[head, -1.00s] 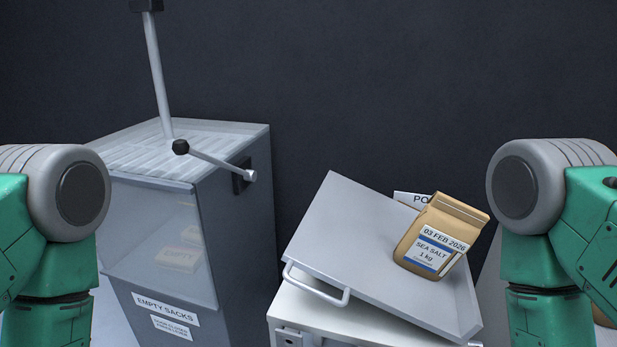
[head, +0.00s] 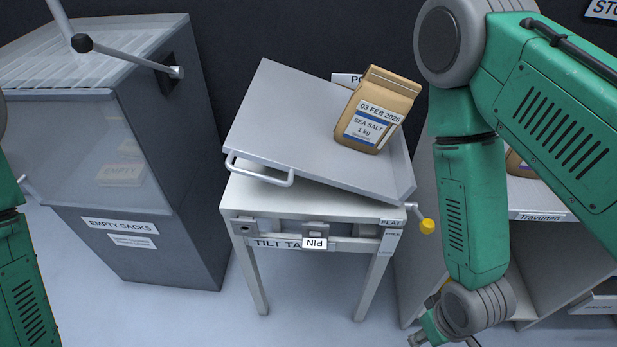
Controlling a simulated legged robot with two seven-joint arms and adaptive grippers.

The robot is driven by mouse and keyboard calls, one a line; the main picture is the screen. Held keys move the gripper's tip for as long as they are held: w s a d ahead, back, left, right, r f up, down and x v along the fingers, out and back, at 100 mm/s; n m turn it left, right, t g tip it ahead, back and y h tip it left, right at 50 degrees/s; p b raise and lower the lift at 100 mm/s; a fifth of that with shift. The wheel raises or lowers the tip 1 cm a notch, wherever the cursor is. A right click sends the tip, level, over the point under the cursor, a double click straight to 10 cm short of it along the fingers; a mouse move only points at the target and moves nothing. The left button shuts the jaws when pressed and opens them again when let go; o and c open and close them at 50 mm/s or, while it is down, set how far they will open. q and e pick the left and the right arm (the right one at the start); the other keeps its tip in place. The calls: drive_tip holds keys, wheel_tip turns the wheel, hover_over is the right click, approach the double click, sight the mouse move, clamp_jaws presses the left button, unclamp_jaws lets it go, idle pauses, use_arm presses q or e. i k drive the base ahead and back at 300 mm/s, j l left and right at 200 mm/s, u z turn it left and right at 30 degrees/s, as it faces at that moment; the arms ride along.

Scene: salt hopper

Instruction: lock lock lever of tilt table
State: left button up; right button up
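The tilt table (head: 309,195) stands in the middle of the head view, with its grey top plate (head: 290,120) tilted. A brown sea salt sack (head: 374,110) rests on the plate. A short metal lever with a yellow knob (head: 428,226) sticks out at the table's right front corner, by the "FLAT" label; it looks like the lock lever. My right gripper (head: 428,338) is low at the bottom edge, below and apart from the knob. It is partly cut off, so its opening does not show. My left gripper is out of view; only part of that arm shows.
A grey "EMPTY SACKS" cabinet (head: 119,228) with a lever on its side stands left of the table. A shelf unit (head: 535,262) stands on the right, partly behind my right arm. Floor is free before the table.

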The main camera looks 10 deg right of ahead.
sight(426, 226)
drive_tip(key=l+z, duration=0.1)
drive_tip(key=z, duration=0.25)
drive_tip(key=k+l+z, duration=0.1)
drive_tip(key=z, duration=0.3)
drive_tip(key=l+z, duration=0.1)
drive_tip(key=z, duration=0.25)
